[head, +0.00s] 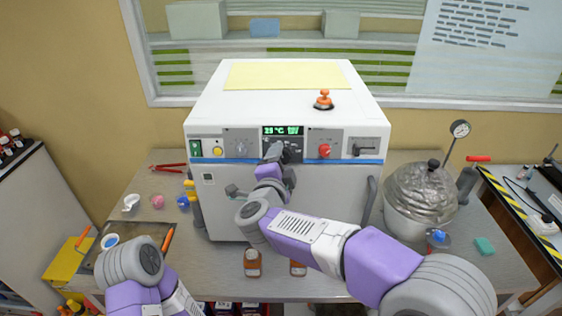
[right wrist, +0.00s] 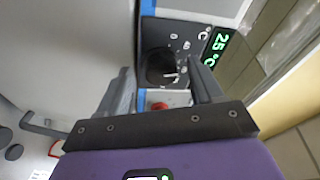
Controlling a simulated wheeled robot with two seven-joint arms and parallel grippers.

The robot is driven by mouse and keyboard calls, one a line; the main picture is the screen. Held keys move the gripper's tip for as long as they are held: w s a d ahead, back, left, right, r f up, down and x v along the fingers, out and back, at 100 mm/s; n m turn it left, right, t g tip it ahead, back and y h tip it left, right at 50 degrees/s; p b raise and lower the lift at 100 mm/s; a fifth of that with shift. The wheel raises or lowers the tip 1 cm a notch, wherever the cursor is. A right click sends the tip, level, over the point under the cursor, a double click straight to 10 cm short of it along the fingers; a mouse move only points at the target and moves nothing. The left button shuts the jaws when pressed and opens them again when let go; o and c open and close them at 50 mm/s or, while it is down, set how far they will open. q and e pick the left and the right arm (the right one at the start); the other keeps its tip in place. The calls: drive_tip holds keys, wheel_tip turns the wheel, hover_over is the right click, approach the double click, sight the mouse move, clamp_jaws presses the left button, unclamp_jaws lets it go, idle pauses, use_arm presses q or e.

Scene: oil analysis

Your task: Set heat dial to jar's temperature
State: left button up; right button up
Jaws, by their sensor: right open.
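The white heating machine (head: 230,95) stands on the bench, with a green-lit display (head: 283,130) on its front panel. In the right wrist view the display (right wrist: 216,49) reads 25 °C. The dark heat dial (right wrist: 160,68) sits beside it on a black plate with white numbers, only some legible. My right gripper (head: 277,154) is at the panel just below the display and partly hides the dial in the head view. In the right wrist view its two fingers are open on either side of the dial; contact cannot be told. Brown jars (head: 252,262) stand in front of the machine; no temperature is readable on them. My left gripper is out of view.
A red knob (head: 324,151) and a black lever switch (head: 364,149) are right of the dial. A silver pot (head: 420,192) with a round gauge (head: 460,128) stands at the right. An orange-handled stamp-like object (head: 323,100) sits on the machine's top.

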drive_tip(key=s+a, duration=0.1)
drive_tip(key=s, duration=0.6)
drive_tip(key=shift+a+r, duration=0.15)
drive_tip(key=shift+r, duration=0.25)
